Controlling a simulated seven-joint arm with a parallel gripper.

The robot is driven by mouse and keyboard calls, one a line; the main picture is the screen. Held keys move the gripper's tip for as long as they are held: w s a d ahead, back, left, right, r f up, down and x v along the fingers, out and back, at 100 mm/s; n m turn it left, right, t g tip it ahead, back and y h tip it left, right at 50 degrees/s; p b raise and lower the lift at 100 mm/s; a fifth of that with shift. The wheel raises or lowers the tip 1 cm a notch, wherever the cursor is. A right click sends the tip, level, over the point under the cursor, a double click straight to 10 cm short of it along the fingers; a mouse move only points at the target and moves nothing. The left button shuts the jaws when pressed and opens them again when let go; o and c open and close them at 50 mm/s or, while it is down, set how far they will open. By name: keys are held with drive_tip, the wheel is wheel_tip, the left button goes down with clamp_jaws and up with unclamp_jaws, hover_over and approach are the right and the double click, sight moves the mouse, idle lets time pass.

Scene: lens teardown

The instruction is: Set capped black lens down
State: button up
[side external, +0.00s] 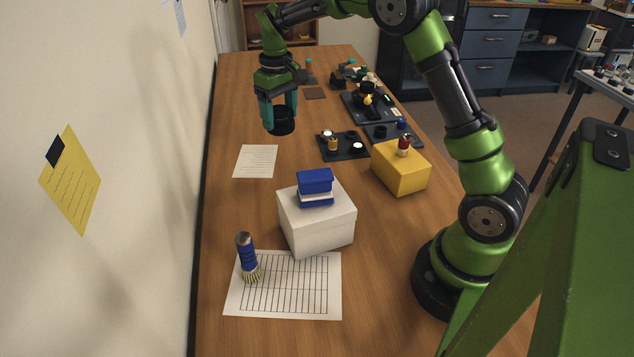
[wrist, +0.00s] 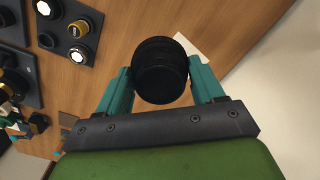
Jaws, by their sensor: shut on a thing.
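The black lens (side external: 281,121) is held between the teal fingers of my gripper (side external: 279,113), on the left part of the wooden table. In the wrist view the lens (wrist: 160,70) fills the gap between the two fingertips of my gripper (wrist: 160,82), with a finger on each side. It looks like a short black cylinder with a dark end toward the camera. Its underside is hidden, so I cannot tell whether it is just above the table or touching it. A separate cap cannot be made out.
A black tray (side external: 330,152) with lens parts lies to the right of the lens. A paper sheet (side external: 256,161) lies nearer. A white box (side external: 316,228) and a yellow box (side external: 401,172) stand further forward. Bare wood (side external: 240,110) is around the gripper, with the wall at left.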

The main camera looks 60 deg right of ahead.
wheel_tip(320, 180, up, 2)
drive_tip(key=s+a+r+n, duration=0.1)
drive_tip(key=s+a+n, duration=0.3)
drive_tip(key=a, duration=0.7)
drive_tip(key=s+a+n, duration=0.4)
drive_tip(key=s+a, duration=0.1)
drive_tip(key=a, duration=0.6)
drive_tip(key=s+a+f+n, duration=0.1)
drive_tip(key=s+a+n, duration=0.5)
drive_tip(key=s, duration=0.5)
drive_tip(key=s+a+n, duration=0.6)
drive_tip(key=s, duration=0.6)
drive_tip(key=shift+m, duration=0.3)
drive_tip(key=f, duration=1)
drive_tip(key=w+f, duration=0.1)
drive_tip(key=f, duration=0.4)
drive_tip(key=o, duration=1.2)
drive_tip(key=shift+f, duration=0.1)
